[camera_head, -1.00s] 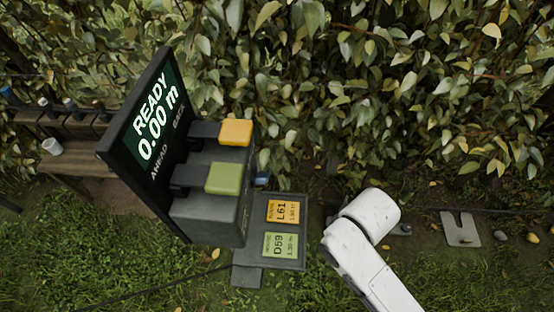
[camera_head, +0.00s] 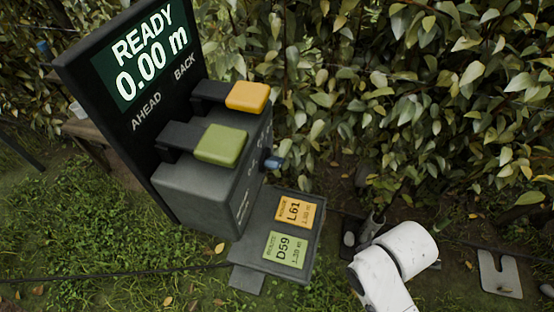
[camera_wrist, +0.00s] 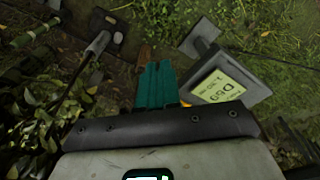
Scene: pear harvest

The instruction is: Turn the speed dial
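A dark control box (camera_head: 205,195) stands at centre left in the head view, with a yellow paddle (camera_head: 248,96) and a green paddle (camera_head: 221,144). A small blue-grey knob (camera_head: 273,163), which looks like the speed dial, sticks out of its right side; its markings are too small to read. The screen (camera_head: 140,65) reads READY 0.00 m. In the wrist view, my gripper (camera_wrist: 157,66) shows teal fingers side by side with no visible gap, and nothing is seen between them. The knob cannot be made out there, and I see no contact with it.
A grey tray (camera_head: 252,252) below the box holds an orange card L61 (camera_head: 297,211) and a green card D59 (camera_head: 285,249). Leafy hedge (camera_head: 420,90) fills the back right. A notched grey plate (camera_head: 500,274) lies on the ground at right. Grass (camera_head: 90,225) is at lower left.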

